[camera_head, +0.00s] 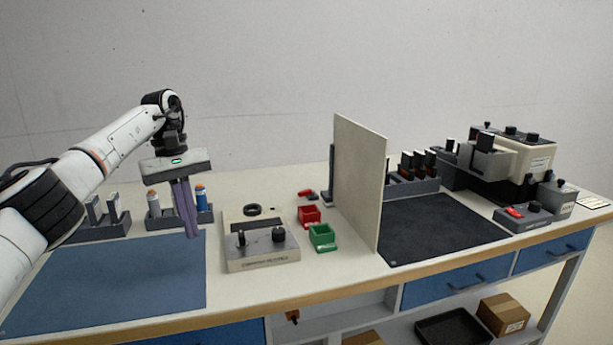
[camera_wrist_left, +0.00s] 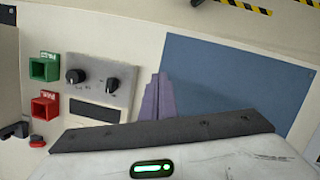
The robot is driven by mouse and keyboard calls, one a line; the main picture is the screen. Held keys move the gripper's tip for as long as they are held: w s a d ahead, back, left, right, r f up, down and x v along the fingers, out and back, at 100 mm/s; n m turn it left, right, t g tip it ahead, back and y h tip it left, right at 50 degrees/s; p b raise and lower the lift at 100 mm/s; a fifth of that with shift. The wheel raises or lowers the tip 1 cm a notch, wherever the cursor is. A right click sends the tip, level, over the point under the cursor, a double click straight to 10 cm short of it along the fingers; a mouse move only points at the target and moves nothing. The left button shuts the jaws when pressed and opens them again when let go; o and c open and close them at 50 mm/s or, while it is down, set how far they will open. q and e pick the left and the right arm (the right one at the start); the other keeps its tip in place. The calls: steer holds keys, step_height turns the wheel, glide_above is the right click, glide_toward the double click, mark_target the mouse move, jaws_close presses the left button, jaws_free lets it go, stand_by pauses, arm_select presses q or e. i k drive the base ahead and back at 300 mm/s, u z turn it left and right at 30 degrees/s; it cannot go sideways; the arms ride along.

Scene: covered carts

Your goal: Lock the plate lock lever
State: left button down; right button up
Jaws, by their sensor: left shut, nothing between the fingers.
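My left gripper (camera_head: 191,236) is shut and empty, its purple fingers pointing down above the table. It hangs between the blue mat and the control box with two black knobs (camera_head: 262,245). In the left wrist view, the shut fingers (camera_wrist_left: 158,80) show beside the two-knob panel (camera_wrist_left: 97,85). No part is clearly marked as the plate lock lever. A grey block with a red piece and a black knob (camera_head: 524,217) stands at the far right, in front of the large beige-and-grey machine (camera_head: 515,165); I cannot tell whether the red piece is the lever.
An upright beige divider (camera_head: 361,180) splits the table. Red (camera_head: 309,216) and green bins (camera_head: 323,237) stand left of it. The blue mat (camera_head: 120,280) and dark mat (camera_head: 440,232) are clear. Bottles (camera_head: 202,197) stand in a rack behind my gripper.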

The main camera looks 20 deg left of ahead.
mark_target(312, 192)
steer(key=i, duration=1.6)
